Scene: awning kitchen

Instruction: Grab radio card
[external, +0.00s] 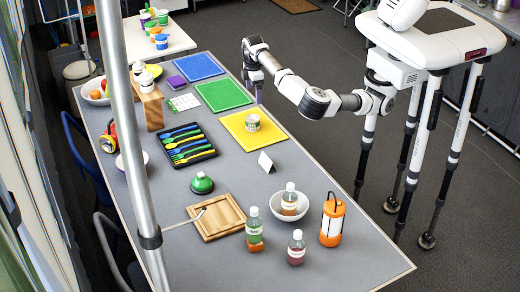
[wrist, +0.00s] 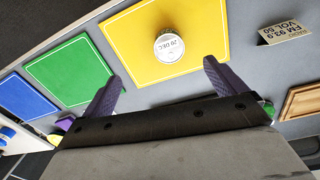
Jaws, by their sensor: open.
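The radio card (wrist: 284,33) is a small beige folded card on the grey table, reading "FM 93.9" and "VOL 60", upside down in the wrist view. In the external view the white folded card (external: 266,161) stands below the yellow board. My gripper (wrist: 160,75) is open and empty, its two purple fingers apart. The card is up and right of the fingers in the wrist view, not between them. In the external view my gripper (external: 256,92) is over the table's right edge, beside the green board and above the yellow board.
A labelled can (external: 252,122) stands on the yellow board (external: 270,136). A green board (external: 222,95) and blue board (external: 199,67) lie farther along. A white bowl (external: 285,209) with a bottle, an orange lantern (external: 332,220) and a wooden tray (external: 214,221) are below the card.

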